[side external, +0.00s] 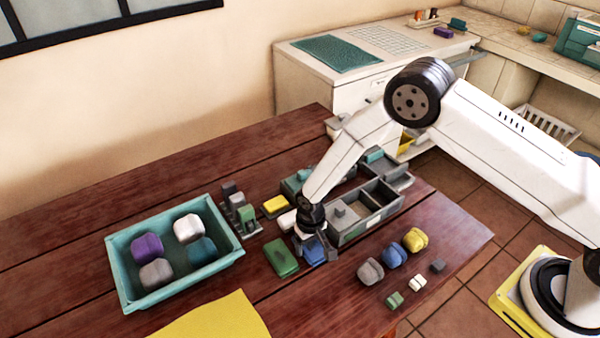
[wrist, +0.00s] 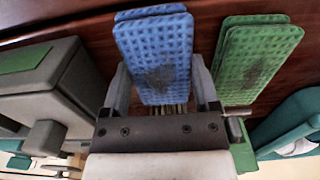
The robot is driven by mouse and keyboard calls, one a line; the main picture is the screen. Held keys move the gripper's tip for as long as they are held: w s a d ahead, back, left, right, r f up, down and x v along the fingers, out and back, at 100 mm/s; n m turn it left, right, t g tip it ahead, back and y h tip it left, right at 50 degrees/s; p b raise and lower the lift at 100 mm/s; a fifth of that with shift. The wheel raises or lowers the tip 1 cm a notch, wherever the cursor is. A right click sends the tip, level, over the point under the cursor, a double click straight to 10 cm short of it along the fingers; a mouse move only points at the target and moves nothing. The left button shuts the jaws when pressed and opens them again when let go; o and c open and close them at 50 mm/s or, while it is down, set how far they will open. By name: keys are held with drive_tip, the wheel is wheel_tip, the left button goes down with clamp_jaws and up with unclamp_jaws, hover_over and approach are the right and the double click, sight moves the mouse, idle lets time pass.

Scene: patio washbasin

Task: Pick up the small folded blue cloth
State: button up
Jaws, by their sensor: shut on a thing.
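The small folded blue cloth (wrist: 155,55) has a waffle texture and a dark smudge. In the wrist view it sits between the two fingers of my gripper (wrist: 160,85), which is shut on it. In the side view the blue cloth (side external: 314,250) shows just below my gripper (side external: 312,240), low over the wooden table. I cannot tell whether the cloth touches the table. A similar folded green cloth (wrist: 255,60) lies to the right of it in the wrist view, and to its left in the side view (side external: 281,258).
A teal tray (side external: 121,274) with several rolled cloths stands at the left. A grey compartment box (side external: 378,222) stands close to the right of my gripper. Grey, blue and yellow (side external: 415,240) bundles lie at the right front. A yellow cloth (side external: 215,318) lies at the front edge.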

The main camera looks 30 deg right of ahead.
drive_tip(key=shift+r, duration=0.2)
drive_tip(key=shift+r, duration=0.95)
drive_tip(key=s+r, duration=0.1)
drive_tip(key=r, duration=0.1)
drive_tip(key=s+d+r, duration=0.1)
drive_tip(key=s+r, duration=0.2)
drive_tip(key=r, duration=0.1)
drive_tip(key=shift+s+d+r, duration=0.15)
drive_tip(key=shift+s+r, duration=0.2)
drive_tip(key=s+d+r, duration=0.2)
drive_tip(key=s+r, duration=0.2)
drive_tip(key=s, duration=0.5)
drive_tip(key=shift+d, duration=0.2)
